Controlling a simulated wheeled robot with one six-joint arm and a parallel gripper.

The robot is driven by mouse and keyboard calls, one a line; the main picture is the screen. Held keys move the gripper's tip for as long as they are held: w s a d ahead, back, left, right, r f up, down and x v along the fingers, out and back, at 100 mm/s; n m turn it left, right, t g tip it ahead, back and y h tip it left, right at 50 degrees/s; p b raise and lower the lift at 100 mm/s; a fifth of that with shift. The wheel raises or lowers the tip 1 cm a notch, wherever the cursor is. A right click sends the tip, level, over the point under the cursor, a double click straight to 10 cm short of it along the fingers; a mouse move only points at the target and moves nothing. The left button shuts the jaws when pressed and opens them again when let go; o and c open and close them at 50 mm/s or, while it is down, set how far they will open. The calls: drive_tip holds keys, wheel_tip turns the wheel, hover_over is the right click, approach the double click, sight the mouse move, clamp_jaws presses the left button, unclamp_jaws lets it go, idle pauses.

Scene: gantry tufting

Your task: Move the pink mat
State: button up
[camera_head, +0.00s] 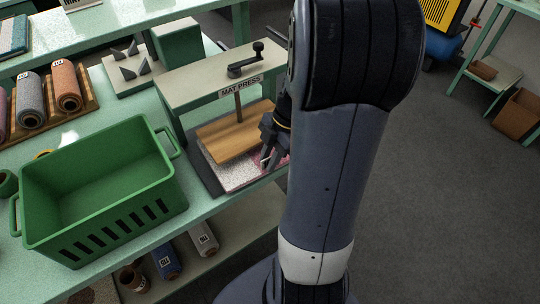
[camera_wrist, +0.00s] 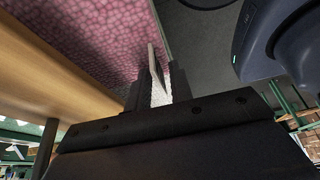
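A pink mat (camera_wrist: 92,38) with a dimpled texture fills the upper left of the wrist view. In the head view a small patch of pink (camera_head: 283,162) shows beside my gripper, at the right front of the mat press (camera_head: 215,78); the arm hides the rest. My gripper (camera_head: 268,158) is at the press's front right edge, pointing down. In the wrist view its fingers (camera_wrist: 158,82) stand a little apart by the pink surface, with a pale speckled strip between them. Whether they pinch anything is unclear.
The press's wooden board (camera_head: 232,134) is close to my gripper's left, above a pale speckled surface (camera_head: 232,174). A green crate (camera_head: 100,190), seemingly empty, stands at the left of the bench. Rolled mats (camera_head: 67,85) lie on a rack behind. Open floor (camera_head: 440,190) is at right.

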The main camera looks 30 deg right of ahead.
clamp_jaws()
drive_tip(key=shift+w+a, duration=0.2)
drive_tip(key=shift+w, duration=1.2)
drive_tip(key=shift+o, duration=1.1)
unclamp_jaws()
drive_tip(key=shift+s+r, duration=0.1)
